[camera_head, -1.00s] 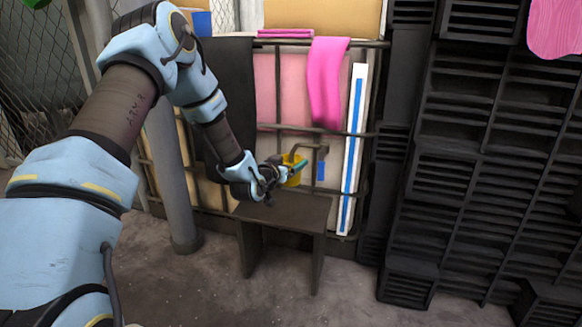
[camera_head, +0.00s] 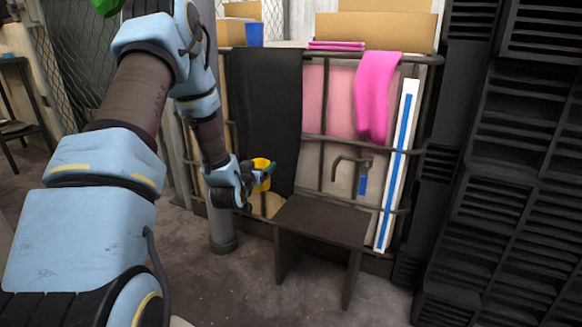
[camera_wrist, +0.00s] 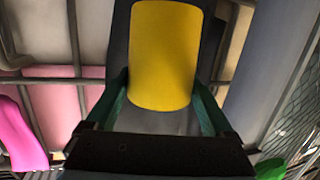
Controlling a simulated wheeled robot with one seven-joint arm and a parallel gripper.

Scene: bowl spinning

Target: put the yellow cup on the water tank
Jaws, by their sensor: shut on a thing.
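The yellow cup (camera_head: 261,175) is held by my gripper (camera_head: 268,172), to the left of the dark small table and in front of the black cloth. In the wrist view the yellow cup (camera_wrist: 165,55) sits between the two green fingers of my gripper (camera_wrist: 165,95), which is shut on it. The water tank (camera_head: 318,180) is a caged pale tank behind the small table. Its top (camera_head: 290,45) lies well above my gripper and carries boxes, a blue cup and folded pink cloth.
A dark small table (camera_head: 320,220) stands in front of the tank. A blue cup (camera_head: 254,34) and cardboard boxes (camera_head: 375,29) stand on the tank top. A grey post (camera_head: 222,228) is near my arm. Black crates (camera_head: 500,180) are stacked at right.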

